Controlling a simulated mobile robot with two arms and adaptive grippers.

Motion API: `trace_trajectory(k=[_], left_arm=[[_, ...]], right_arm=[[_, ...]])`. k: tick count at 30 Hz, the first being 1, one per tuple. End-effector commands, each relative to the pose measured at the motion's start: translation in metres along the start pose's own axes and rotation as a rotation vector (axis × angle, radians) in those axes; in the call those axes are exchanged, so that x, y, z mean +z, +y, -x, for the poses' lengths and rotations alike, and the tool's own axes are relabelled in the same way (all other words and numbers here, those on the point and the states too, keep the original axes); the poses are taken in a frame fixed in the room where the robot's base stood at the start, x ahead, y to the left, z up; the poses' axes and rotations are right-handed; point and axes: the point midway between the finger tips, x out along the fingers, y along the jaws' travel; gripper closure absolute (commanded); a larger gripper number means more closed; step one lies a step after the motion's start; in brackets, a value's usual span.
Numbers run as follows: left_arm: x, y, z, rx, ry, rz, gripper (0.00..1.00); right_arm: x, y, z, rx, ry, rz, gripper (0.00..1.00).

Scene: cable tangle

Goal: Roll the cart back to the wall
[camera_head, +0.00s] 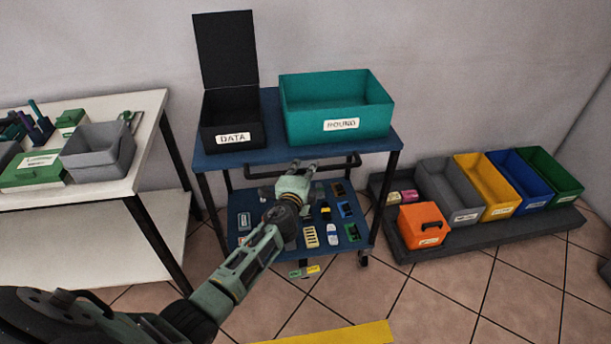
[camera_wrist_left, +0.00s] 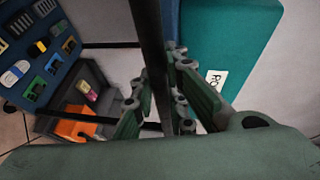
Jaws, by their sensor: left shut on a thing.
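The cart (camera_head: 267,155) has a blue top shelf, a blue lower shelf and black posts, and stands close to the wall (camera_head: 430,60). A black handle bar (camera_head: 340,166) runs along its front edge, and it also crosses the left wrist view (camera_wrist_left: 152,45). My left gripper (camera_head: 303,168) is at the handle, shut on the bar. In the left wrist view, its fingers (camera_wrist_left: 160,100) sit on both sides of the bar. My right gripper is not in view. The gap between cart and wall is hidden behind the cart.
On the cart stand an open black DATA box (camera_head: 232,122) and a teal box (camera_head: 335,105). Small items lie on the lower shelf. A white table (camera_head: 145,150) is close at left. Colored bins on a dark platform (camera_head: 480,235) stand at right. A small yellow-green item (camera_head: 305,271) is below the cart's front.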

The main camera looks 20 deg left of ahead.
Motion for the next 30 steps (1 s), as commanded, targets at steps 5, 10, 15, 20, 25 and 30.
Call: trace_trajectory(k=[5,10,15,20,25,30], left_arm=[[0.0034,-0.0020,-0.0026,-0.002,-0.005,-0.007,1.00],[0.0037,-0.0029,-0.0028,-0.004,-0.005,-0.007,1.00],[0.0039,-0.0035,-0.0029,-0.005,-0.006,-0.007,0.80],[0.0027,-0.0020,-0.0024,-0.002,-0.004,-0.004,0.68],[0.0018,-0.0010,-0.0020,-0.001,-0.002,-0.003,0.68],[0.0017,-0.0002,0.0005,0.000,-0.002,-0.003,0.68]], right_arm=[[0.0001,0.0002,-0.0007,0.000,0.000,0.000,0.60],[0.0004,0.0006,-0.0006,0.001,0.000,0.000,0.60],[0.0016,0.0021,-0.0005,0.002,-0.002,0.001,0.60],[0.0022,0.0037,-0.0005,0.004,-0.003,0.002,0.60],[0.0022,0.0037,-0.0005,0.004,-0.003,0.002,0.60],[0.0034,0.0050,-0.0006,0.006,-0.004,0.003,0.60]])
